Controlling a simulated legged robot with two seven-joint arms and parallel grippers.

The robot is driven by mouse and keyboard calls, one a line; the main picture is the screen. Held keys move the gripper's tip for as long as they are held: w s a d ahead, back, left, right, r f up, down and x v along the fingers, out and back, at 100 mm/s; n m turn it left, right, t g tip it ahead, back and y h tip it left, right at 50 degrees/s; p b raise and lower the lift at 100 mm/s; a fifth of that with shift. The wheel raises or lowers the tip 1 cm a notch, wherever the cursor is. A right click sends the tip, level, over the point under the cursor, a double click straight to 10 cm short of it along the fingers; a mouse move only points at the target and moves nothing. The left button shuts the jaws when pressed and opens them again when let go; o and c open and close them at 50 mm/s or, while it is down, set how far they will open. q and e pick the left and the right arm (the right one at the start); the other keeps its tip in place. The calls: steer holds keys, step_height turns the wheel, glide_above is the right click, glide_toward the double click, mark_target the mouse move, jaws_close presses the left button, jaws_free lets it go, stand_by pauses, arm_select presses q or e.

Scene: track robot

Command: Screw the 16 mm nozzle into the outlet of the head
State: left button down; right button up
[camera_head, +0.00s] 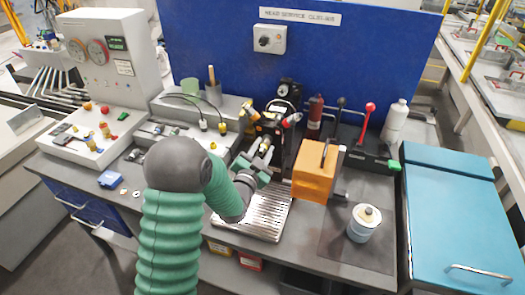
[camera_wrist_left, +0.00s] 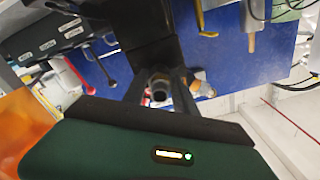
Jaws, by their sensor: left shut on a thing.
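My left gripper (camera_head: 264,158) reaches in over the metal drip tray, just in front of the black head (camera_head: 268,122) on its stand. In the left wrist view the gripper (camera_wrist_left: 164,84) is shut on a small dark round piece with an open end, seemingly the nozzle (camera_wrist_left: 159,92). The black head block (camera_wrist_left: 148,40) is right beyond the fingertips there. Whether the nozzle touches the outlet cannot be told, as the fingers and the piece hide the outlet. My right gripper is in neither view.
An orange block (camera_head: 314,172) stands close to the right of my gripper. The slotted metal tray (camera_head: 262,215) lies below it. A red-knobbed lever (camera_head: 369,108) and a white bottle (camera_head: 396,120) are behind.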

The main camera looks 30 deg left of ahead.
arm_select(q)
steer(key=c, duration=0.9)
jaws_free()
steer(key=shift+d, duration=0.1)
steer(key=shift+c, duration=1.4)
